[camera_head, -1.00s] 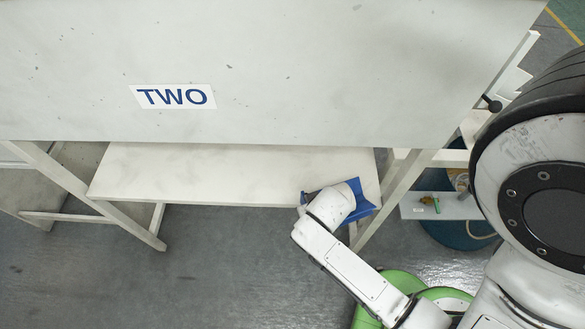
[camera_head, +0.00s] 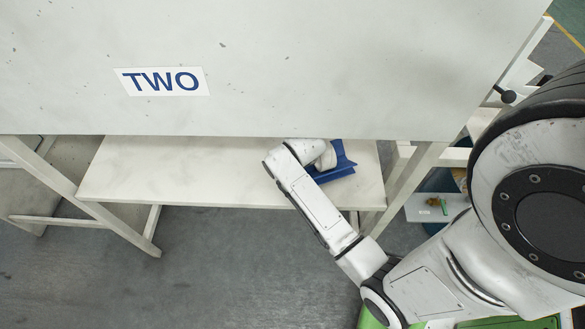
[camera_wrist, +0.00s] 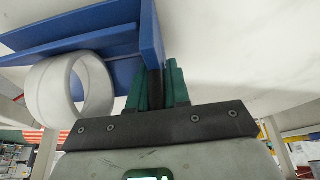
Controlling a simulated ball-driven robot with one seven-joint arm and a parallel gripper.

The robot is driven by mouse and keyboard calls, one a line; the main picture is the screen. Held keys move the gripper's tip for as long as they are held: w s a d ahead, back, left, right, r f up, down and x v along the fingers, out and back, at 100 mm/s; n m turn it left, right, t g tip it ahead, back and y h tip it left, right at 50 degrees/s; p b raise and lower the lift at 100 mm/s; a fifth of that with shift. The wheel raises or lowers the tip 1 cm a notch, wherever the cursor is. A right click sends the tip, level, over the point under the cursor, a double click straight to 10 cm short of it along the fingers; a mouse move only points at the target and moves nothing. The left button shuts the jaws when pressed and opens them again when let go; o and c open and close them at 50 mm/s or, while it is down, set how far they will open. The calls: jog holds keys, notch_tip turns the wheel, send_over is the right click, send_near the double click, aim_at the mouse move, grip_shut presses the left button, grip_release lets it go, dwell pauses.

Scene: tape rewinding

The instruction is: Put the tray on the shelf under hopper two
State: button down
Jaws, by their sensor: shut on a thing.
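The blue tray (camera_head: 342,163) is over the right part of the white shelf (camera_head: 180,175), below the big pale hopper (camera_head: 330,60) labelled TWO. I cannot tell whether its underside touches the shelf. In the wrist view, the green fingers of my gripper (camera_wrist: 158,85) are shut on a wall of the blue tray (camera_wrist: 75,40). A white ring (camera_wrist: 70,88) shows against the tray, left of the fingers. In the head view, my wrist covers part of the tray and hides the fingers.
The shelf's left and middle are bare. The hopper panel overhangs its back part. A slanted white leg (camera_head: 403,188) stands at the right, another (camera_head: 70,190) at the left. A small pale ledge (camera_head: 435,208) with a small green item lies right of the frame.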

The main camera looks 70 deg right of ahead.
jog(key=shift+w+d, duration=0.35)
jog(key=shift+d, duration=0.1)
jog(key=shift+s+a+f+b, duration=0.1)
jog(key=shift+a+f+b, duration=0.05)
jog(key=shift+f+b, duration=0.7)
jog(key=shift+r, duration=0.15)
jog(key=c, duration=1.1)
grip_release()
